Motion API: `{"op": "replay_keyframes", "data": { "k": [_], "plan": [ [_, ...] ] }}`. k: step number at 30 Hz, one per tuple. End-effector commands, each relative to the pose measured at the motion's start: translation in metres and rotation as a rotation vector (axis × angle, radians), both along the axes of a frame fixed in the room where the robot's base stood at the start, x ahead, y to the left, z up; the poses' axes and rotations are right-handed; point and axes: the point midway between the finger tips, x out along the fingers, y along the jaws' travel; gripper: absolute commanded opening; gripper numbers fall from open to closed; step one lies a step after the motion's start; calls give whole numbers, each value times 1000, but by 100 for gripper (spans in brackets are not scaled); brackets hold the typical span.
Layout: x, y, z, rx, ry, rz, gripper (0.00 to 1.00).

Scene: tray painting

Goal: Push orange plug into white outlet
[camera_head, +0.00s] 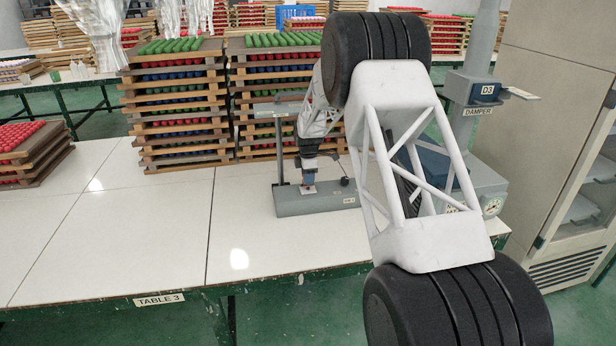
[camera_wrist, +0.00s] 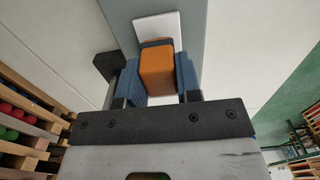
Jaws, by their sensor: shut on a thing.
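The orange plug (camera_wrist: 158,72) sits between the blue finger pads of my gripper (camera_wrist: 158,80) in the wrist view. My gripper is shut on it. The white outlet plate (camera_wrist: 157,24) shows just beyond the plug, on a grey surface. In the head view my gripper (camera_head: 308,180) points down at the white outlet (camera_head: 307,190) on top of a grey base (camera_head: 300,206). The plug's far end and the outlet's openings are hidden, so I cannot tell whether the plug is in the outlet.
The base has an upright post (camera_head: 279,150) at its left and a dark knob (camera_head: 345,182) at its right. Stacked wooden trays (camera_head: 180,105) with coloured pieces stand behind. A grey machine (camera_head: 485,185) is at the right. The white table (camera_head: 150,235) is clear in front and left.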

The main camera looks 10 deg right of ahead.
Motion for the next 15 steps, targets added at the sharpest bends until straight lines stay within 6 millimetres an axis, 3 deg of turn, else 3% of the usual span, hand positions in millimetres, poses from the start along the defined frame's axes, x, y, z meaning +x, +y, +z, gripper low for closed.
{"op": "replay_keyframes", "data": {
  "k": [15],
  "plan": [
    [0,0,-7,0,0,0,11]
  ]
}}
